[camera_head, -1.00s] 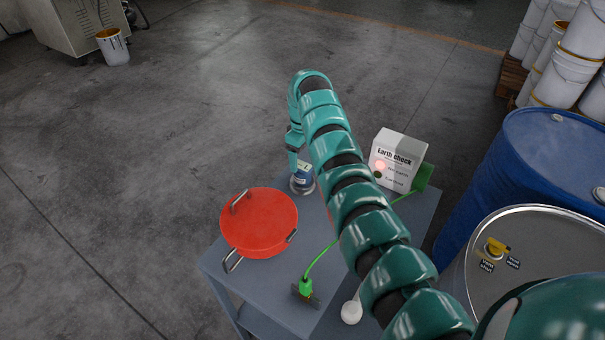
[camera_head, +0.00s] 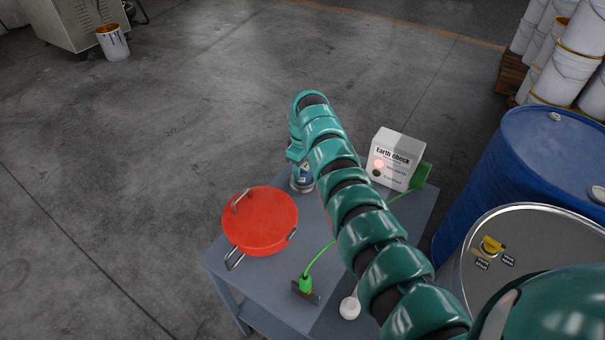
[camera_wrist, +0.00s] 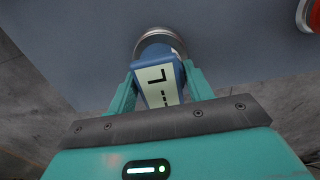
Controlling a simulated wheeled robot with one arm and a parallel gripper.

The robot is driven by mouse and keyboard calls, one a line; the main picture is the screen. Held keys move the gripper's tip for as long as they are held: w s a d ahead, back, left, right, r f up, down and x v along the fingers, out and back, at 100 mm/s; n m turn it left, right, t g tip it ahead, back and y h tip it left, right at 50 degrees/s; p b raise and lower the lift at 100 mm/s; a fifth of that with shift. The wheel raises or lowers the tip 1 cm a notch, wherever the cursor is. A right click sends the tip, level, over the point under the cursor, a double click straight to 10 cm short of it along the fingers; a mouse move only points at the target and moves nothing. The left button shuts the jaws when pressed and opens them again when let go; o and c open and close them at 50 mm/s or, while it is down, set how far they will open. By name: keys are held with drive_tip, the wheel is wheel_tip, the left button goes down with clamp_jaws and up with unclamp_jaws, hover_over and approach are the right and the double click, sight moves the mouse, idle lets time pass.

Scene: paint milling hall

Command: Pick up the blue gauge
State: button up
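The blue gauge (camera_head: 303,178) stands on the grey table (camera_head: 210,262) in the head view, partly hidden under the end of my arm. In the wrist view, the blue gauge (camera_wrist: 173,75) shows a pale display with dark marks and a round metal base beyond it. My gripper (camera_wrist: 160,70) has one teal finger on each side of the gauge's body. The fingers look open, with narrow gaps beside the near part of the body; contact at the tips is unclear. In the head view my gripper (camera_head: 297,157) is right above the gauge, fingers mostly hidden.
A red lidded pot (camera_head: 260,221) stands left of the gauge. A white Earth check box (camera_head: 396,158) is at the back right, with a green cable to a green clamp (camera_head: 305,285). A white round item (camera_head: 349,308) lies near the front. Blue (camera_head: 560,160) and grey drums (camera_head: 530,250) stand right.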

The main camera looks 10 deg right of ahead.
drive_tip(key=shift+c, duration=0.8)
drive_tip(key=shift+r, duration=0.15)
wheel_tip(320, 180, up, 3)
drive_tip(key=shift+r, duration=0.1)
drive_tip(key=shift+s+r+p, duration=0.5)
drive_tip(key=shift+s+r, duration=0.3)
drive_tip(key=shift+r, duration=0.05)
drive_tip(key=shift+s+r+p, duration=0.2)
drive_tip(key=shift+r+p, duration=0.35)
drive_tip(key=shift+p, duration=0.25)
drive_tip(key=s+a+r+p, duration=0.1)
drive_tip(key=s+r+p, duration=0.5)
drive_tip(key=s+p, duration=0.6)
drive_tip(key=p, duration=0.7)
drive_tip(key=shift+r, duration=0.35)
